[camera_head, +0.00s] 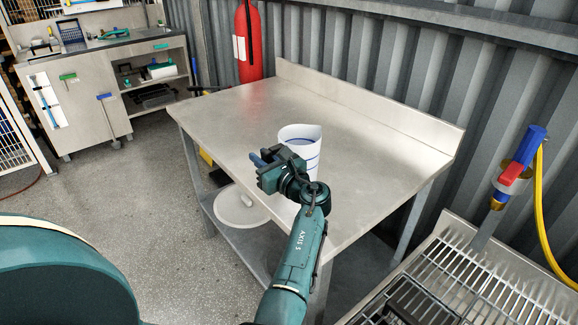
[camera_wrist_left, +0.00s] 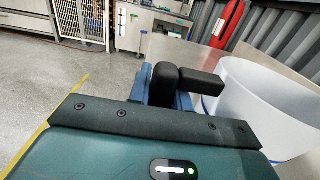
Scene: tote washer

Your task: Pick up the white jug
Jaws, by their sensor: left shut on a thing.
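The white jug (camera_head: 308,138) with blue lines stands upright at the front part of the steel table (camera_head: 372,140). My left gripper (camera_head: 266,160) is at the jug's near left side, shut on it. The jug's lower part is partly hidden behind my gripper and wrist, so I cannot tell whether its base touches the table. In the left wrist view the jug (camera_wrist_left: 265,100) fills the right side, next to the dark fingers (camera_wrist_left: 180,82). The gripped part of the jug is hidden between the fingers. My right gripper is not in view.
A round white lid (camera_head: 240,207) lies on the table's lower shelf. A red extinguisher (camera_head: 248,42) stands behind the table. A metal rack (camera_head: 470,280) with a blue and red spray handle (camera_head: 522,160) is at right. The rest of the tabletop is clear.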

